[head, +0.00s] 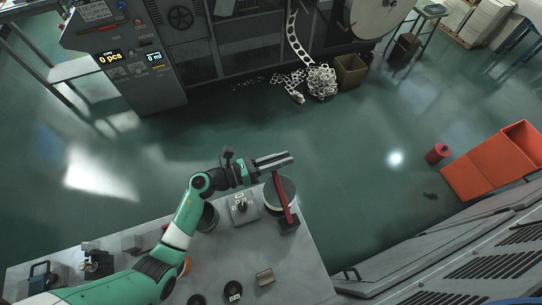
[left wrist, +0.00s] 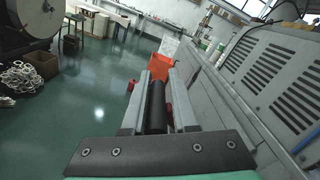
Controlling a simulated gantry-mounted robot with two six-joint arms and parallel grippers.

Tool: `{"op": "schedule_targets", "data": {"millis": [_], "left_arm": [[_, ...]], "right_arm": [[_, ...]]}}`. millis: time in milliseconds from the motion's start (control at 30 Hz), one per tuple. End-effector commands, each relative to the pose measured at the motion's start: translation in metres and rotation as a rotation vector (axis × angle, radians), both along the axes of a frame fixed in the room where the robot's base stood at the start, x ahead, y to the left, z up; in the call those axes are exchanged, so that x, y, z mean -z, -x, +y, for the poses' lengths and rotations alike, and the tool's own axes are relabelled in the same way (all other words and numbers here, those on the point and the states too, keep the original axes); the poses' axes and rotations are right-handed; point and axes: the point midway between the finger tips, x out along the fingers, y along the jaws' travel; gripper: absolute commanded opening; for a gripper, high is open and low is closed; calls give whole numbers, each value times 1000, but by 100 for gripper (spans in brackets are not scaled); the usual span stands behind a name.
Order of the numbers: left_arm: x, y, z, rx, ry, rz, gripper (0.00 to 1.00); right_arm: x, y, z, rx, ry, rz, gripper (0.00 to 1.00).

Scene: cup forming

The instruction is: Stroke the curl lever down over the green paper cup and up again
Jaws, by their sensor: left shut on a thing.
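My left gripper (head: 275,160) is shut on the black grip (left wrist: 157,105) of the curl lever, which lies between the two fingers in the left wrist view. The red arm of the curl lever (head: 280,195) slants from the gripper down to a dark base (head: 289,226) at the bench's right edge. It passes over a round grey part (head: 272,194) of the curling station. I cannot make out the green paper cup in either view; it may be hidden. My right gripper is not in view.
The grey bench (head: 240,250) carries a small control box (head: 243,207), dark round parts (head: 233,291) and a small tan tray (head: 265,277). Grey cabinets (head: 450,255) stand to the right. Orange bins (head: 478,178) and a red canister (head: 437,153) are on the floor.

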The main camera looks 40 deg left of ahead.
Motion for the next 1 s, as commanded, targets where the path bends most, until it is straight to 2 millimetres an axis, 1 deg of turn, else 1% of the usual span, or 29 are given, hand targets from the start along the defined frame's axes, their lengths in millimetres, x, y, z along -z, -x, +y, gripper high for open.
{"op": "schedule_targets", "data": {"millis": [33,100,367,500,700,1000], "left_arm": [[-12,2,-6,5,-39,-23,0],[-22,4,-12,6,-97,-55,0],[-51,18,-37,6,-312,-177,0],[-63,28,-53,8,-427,-241,0],[-76,40,-75,8,-576,-326,0],[-83,54,-99,6,-731,-411,0]], "right_arm": [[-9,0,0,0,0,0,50],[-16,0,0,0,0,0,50],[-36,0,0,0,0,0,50],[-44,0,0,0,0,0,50],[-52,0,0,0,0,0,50],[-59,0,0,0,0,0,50]]}}
